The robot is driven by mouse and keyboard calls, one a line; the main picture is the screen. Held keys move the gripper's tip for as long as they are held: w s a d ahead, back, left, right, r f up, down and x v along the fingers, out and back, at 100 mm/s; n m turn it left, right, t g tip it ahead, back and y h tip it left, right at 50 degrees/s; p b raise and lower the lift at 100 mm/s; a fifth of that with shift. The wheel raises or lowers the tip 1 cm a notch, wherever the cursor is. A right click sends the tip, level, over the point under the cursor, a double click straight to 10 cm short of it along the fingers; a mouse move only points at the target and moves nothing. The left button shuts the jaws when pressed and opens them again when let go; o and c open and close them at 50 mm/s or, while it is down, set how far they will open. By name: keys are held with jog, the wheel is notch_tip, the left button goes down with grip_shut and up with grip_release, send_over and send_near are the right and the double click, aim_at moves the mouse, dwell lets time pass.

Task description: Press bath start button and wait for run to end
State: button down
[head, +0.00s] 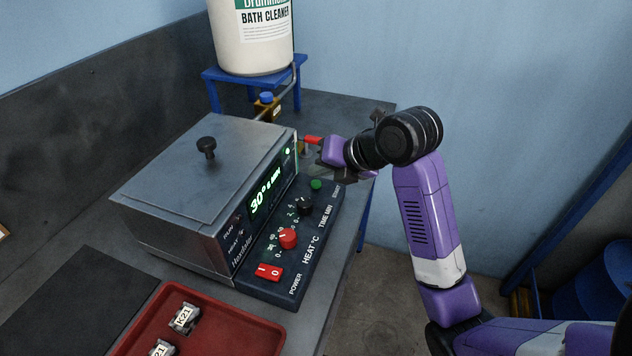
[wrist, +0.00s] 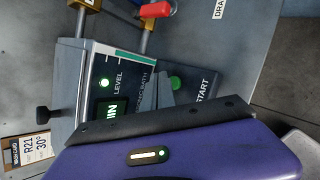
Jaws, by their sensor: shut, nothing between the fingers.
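The bath (head: 190,190) is a grey metal box with a closed lid and a black knob. Its lit green display (head: 265,185) reads about 30° and a minutes figure that is hard to read. The green START button (head: 316,184) is at the far end of the sloped control panel; it also shows in the wrist view (wrist: 177,83).
The panel also has a red power switch (head: 268,272), a red heat knob (head: 288,239) and a black time knob (head: 305,205). A red-handled valve (wrist: 158,8) is close to my gripper. A bath cleaner drum (head: 252,45) stands behind. A red tray (head: 215,325) is in front.

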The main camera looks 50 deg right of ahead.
aim_at(319, 185)
jog(key=shift+f, duration=0.2)
dwell(0.5)
jog(key=shift+f+b, duration=0.25)
jog(key=shift+b, duration=0.4)
jog(key=shift+f+b, duration=0.5)
jog(key=shift+b, duration=0.05)
dwell(0.4)
jog(key=shift+r, duration=0.1)
jog(key=shift+r+p, duration=0.55)
jog(key=shift+r, duration=0.3)
jog(key=shift+r+p, duration=1.7)
jog(key=shift+r, duration=0.85)
